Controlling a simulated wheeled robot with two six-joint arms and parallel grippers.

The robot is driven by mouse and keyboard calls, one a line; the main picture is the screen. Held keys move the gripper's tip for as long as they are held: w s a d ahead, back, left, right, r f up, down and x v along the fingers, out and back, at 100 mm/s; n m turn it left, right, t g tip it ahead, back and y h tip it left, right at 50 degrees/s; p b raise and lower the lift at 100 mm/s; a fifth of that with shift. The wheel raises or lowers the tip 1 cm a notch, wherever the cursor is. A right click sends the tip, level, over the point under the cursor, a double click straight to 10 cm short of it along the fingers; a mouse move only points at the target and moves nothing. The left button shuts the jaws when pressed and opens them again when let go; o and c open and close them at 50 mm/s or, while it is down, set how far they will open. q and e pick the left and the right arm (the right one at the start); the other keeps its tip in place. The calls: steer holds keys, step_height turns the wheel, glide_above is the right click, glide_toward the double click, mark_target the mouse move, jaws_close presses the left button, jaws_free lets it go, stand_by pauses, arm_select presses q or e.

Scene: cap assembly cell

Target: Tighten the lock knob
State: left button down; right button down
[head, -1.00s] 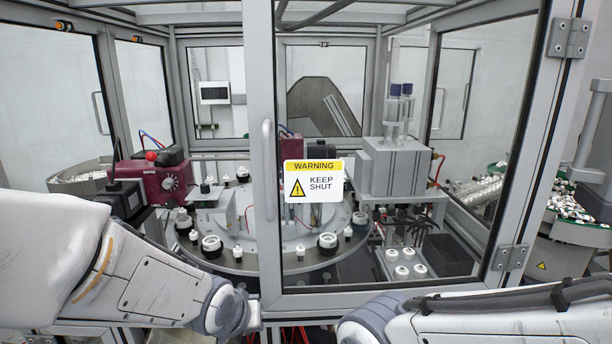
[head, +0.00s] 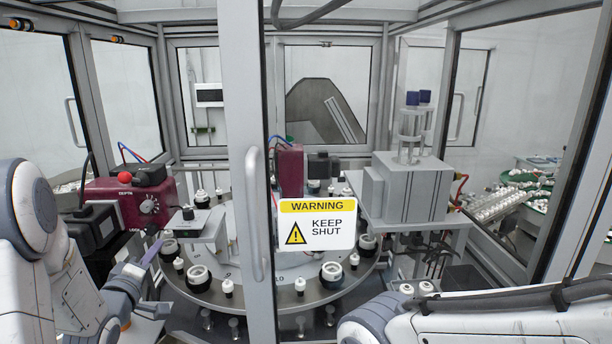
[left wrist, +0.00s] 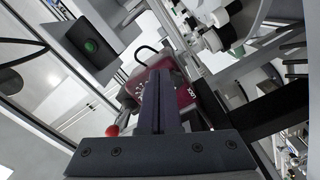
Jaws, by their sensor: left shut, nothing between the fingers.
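The maroon unit (head: 110,200) stands at the left of the turntable, with a DEPTH dial (head: 149,206) on its face and partly readable LOCK lettering low down. I cannot clearly make out the lock knob by that lettering. My left gripper (head: 153,251) is shut and empty, just below and in front of the unit's lower right. In the left wrist view, the shut fingers (left wrist: 161,92) point at the maroon unit (left wrist: 186,92) and hide part of its face. A red ball (head: 124,177) tops the unit. My right gripper is out of view; only its arm shows.
The turntable (head: 245,307) carries several black and white parts. A door frame post (head: 236,120) with a handle stands between the left side and the door pane with the warning sign (head: 316,224). A grey box station (head: 408,188) stands on the right.

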arm_select(q)
steer(key=w+a, duration=0.2)
steer(key=w, duration=0.3)
steer(key=shift+w, duration=0.35)
steer(key=shift+a, duration=0.3)
stand_by(0.6)
steer(key=shift+a+f, duration=0.1)
stand_by(0.3)
steer(key=s+f+b, duration=0.2)
steer(key=s+b, duration=0.2)
steer(key=s, duration=0.2)
stand_by(1.5)
